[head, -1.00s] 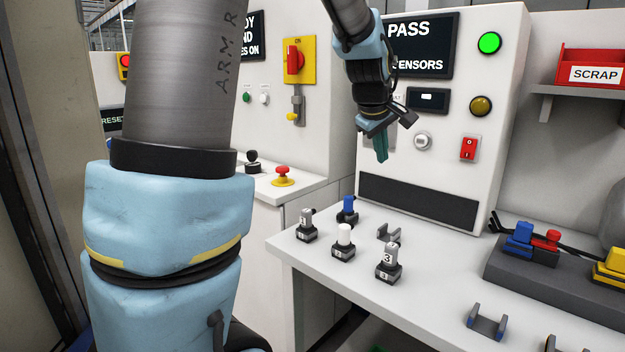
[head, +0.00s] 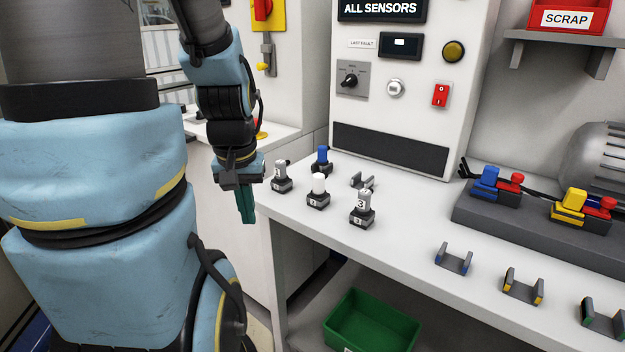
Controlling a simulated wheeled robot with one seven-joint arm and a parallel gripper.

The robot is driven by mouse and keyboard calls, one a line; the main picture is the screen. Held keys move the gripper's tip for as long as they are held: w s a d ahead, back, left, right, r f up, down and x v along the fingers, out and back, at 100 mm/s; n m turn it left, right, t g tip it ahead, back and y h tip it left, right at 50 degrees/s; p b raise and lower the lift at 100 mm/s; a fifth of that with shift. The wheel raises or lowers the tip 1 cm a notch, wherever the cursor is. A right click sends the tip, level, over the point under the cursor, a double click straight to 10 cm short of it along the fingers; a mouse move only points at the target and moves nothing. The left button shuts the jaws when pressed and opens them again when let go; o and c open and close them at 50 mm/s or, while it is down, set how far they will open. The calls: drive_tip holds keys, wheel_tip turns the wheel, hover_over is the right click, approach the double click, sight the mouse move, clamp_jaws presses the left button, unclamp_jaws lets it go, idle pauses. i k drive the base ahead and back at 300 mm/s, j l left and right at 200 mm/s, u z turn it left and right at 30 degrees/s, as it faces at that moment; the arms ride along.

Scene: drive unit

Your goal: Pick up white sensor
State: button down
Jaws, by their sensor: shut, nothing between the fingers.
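The white sensor (head: 318,185) stands upright in a small dark base on the white table (head: 400,218), near its left end. A grey sensor (head: 281,173) stands to its left, a blue one (head: 322,157) behind it, and a grey one marked 3 (head: 362,204) to its right. My gripper (head: 246,218) points down with its green fingers shut and empty. In the picture it is left of the white sensor, by the table's left edge, and apart from it. I cannot tell its exact depth.
More holders (head: 454,259) stand along the front right. A grey block with blue, yellow and red connectors (head: 480,213) is at the right. A green bin (head: 372,326) sits below. The table's middle is clear.

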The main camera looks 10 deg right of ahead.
sight(318, 190)
drive_tip(key=l+u, duration=0.35)
drive_tip(key=k+l+u, duration=0.15)
drive_tip(key=l+u, duration=0.2)
drive_tip(key=k+l+u, duration=0.1)
drive_tip(key=l+u, duration=0.25)
